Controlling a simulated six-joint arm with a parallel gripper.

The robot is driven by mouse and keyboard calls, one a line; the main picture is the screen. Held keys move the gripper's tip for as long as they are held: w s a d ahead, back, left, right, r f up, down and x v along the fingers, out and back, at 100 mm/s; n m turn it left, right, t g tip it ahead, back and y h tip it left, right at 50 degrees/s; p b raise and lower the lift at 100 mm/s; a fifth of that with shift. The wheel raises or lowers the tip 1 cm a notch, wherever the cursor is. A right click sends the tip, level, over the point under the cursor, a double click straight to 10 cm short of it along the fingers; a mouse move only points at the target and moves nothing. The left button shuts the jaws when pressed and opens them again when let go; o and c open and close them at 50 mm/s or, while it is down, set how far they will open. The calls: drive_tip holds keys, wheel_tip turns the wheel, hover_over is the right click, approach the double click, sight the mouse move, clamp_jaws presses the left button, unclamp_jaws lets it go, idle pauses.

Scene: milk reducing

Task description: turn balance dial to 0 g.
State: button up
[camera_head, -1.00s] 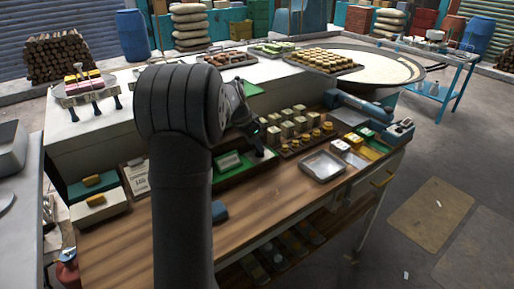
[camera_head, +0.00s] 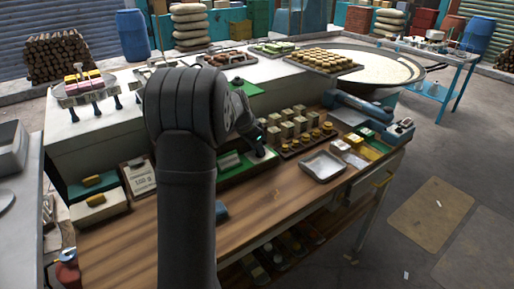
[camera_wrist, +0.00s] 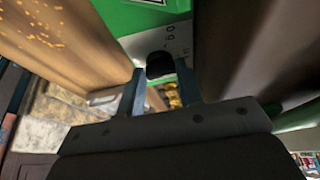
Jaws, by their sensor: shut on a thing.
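The balance is a green device (camera_head: 233,168) on the wooden bench, partly hidden behind my arm in the head view. In the wrist view its green body and pale scale plate (camera_wrist: 176,40) show at the top, with small marks too blurred to read surely. The balance dial, a black round knob (camera_wrist: 159,65), sits on that plate. My gripper (camera_wrist: 162,78) has its two grey fingers on either side of the knob and is shut on it. In the head view my gripper (camera_head: 261,146) is at the right end of the balance, its fingertips hard to make out.
A rack of pale blocks and brass weights (camera_head: 306,136) stands close right of my gripper. A metal tray (camera_head: 322,166) lies farther right. A card with writing (camera_head: 141,178) stands left of my arm. The front strip of the bench is mostly clear.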

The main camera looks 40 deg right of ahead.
drive_tip(key=n+t, duration=0.1)
drive_tip(key=n, duration=0.3)
drive_tip(key=n+t, duration=0.1)
drive_tip(key=n, duration=0.1)
drive_tip(key=shift+s+d+n+t+y, duration=0.15)
drive_tip(key=shift+s+n+t+y, duration=0.15)
drive_tip(key=shift+s, duration=0.1)
drive_tip(key=n, duration=0.2)
drive_tip(key=n+t+y, duration=0.1)
drive_tip(key=n, duration=0.1)
drive_tip(key=shift+s+d+n, duration=0.15)
drive_tip(key=shift+d+n, duration=0.05)
drive_tip(key=shift+n, duration=0.2)
drive_tip(key=shift+n+y, duration=0.3)
drive_tip(key=o, duration=0.7)
drive_tip(key=shift+r, duration=0.1)
